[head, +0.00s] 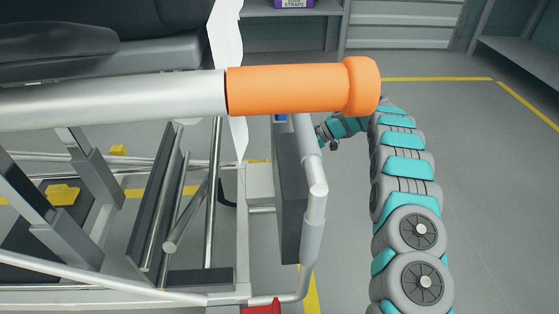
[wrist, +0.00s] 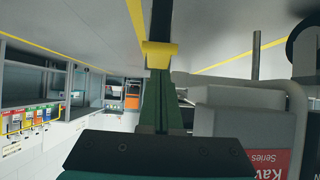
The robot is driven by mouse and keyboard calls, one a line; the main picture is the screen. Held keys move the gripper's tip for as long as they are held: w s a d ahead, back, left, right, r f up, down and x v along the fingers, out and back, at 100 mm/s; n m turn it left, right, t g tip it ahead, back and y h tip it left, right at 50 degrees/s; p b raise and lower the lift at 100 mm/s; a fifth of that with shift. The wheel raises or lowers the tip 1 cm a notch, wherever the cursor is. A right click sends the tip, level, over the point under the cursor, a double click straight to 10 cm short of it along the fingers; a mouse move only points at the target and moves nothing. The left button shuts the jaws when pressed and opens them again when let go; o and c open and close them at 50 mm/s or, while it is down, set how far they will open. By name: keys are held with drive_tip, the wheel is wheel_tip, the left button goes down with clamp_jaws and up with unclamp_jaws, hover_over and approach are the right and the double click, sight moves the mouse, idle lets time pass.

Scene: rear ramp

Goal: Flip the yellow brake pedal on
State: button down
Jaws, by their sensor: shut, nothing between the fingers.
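In the wrist view, a yellow pedal-like piece (wrist: 160,53) is right at the tips of my gripper (wrist: 163,75). The dark green fingers are together with nothing between them. The tips look close to or against the yellow piece; I cannot tell whether they touch. In the head view, my arm curves up the right side and bends left behind the wheelchair-like frame (head: 316,215); the fingers are hidden there. Yellow pieces also show low on the left of the frame (head: 62,194) and farther back (head: 118,150).
An orange handle grip (head: 300,88) on a silver tube crosses the head view above my forearm. A red piece (head: 262,306) sits at the bottom. A grey part with a red label (wrist: 267,160) is right of my fingers. Open floor (head: 490,190) lies right.

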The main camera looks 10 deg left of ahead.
drive_tip(key=d+f+v, duration=0.1)
drive_tip(key=v, duration=0.6)
drive_tip(key=shift+f+p, duration=0.15)
drive_tip(key=shift+p, duration=0.15)
drive_tip(key=shift+w, duration=0.15)
